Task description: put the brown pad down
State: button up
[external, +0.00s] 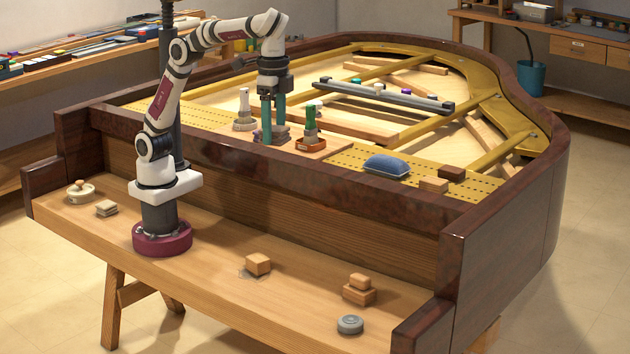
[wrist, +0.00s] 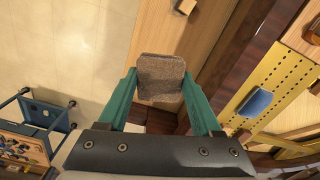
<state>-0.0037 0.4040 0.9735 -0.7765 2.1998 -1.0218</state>
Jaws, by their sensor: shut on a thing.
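The brown pad (wrist: 161,78) is a flat, rough-surfaced square seen between the teal fingertips of my gripper (wrist: 161,92) in the wrist view. The fingers press on its two sides. In the external view my gripper (external: 273,134) points down over the wooden board (external: 305,151) on the piano's near frame. The pad (external: 270,133) shows there as a small grey-brown shape low between the fingers. I cannot tell whether its underside touches the board.
A bottle with a green body (external: 310,127) stands close right of the fingers, and a white-topped one (external: 244,108) stands left. A blue cushion (external: 387,166) and small wooden blocks (external: 433,185) lie further right. A dark bar (external: 384,94) spans behind.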

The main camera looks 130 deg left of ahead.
jog(key=s+d+m, duration=0.2)
jog(key=d+m, duration=0.1)
jog(key=d, duration=0.8)
send_over(293, 301)
notch_tip(293, 301, down, 34)
jog(key=shift+s+r, duration=0.15)
jog(key=shift+r, duration=0.05)
jog(key=shift+f, duration=1.95)
jog(key=o, duration=1.3)
jog(key=shift+f, duration=0.1)
jog(key=shift+o, duration=0.2)
